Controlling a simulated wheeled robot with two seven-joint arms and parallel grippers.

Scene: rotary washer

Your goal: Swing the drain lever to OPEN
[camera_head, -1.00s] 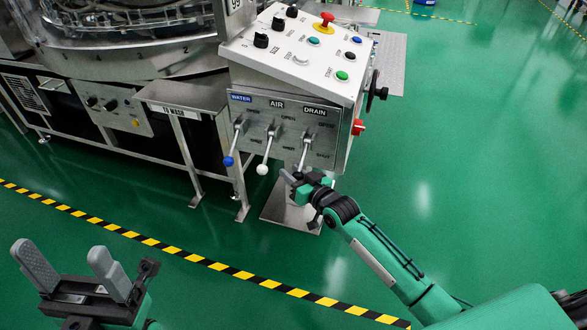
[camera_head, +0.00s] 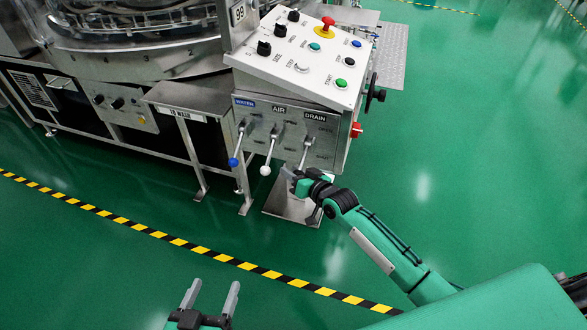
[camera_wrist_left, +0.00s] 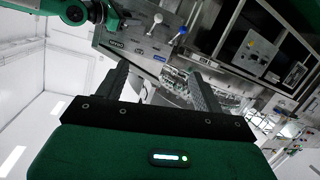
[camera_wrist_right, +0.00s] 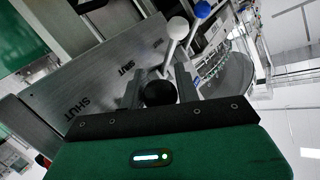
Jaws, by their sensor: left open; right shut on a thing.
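The drain lever (camera_head: 305,154) hangs down from the panel under the DRAIN label (camera_head: 315,117), leaning slightly left at its lower end. My right gripper (camera_head: 289,174) is at its lower end. In the right wrist view, the lever's black ball knob (camera_wrist_right: 160,92) sits between the fingers of the right gripper (camera_wrist_right: 159,78), which is shut on it. SHUT marks (camera_wrist_right: 85,107) show on the panel there. My left gripper (camera_head: 210,294) is open and empty at the bottom of the head view, well away from the panel; its open fingers (camera_wrist_left: 158,80) also show in the left wrist view.
The white-knobbed air lever (camera_head: 265,169) hangs just left of the drain lever, and the blue-knobbed water lever (camera_head: 233,162) further left. The sloped control box (camera_head: 300,60) stands above. A striped floor line (camera_head: 180,241) crosses open green floor in front.

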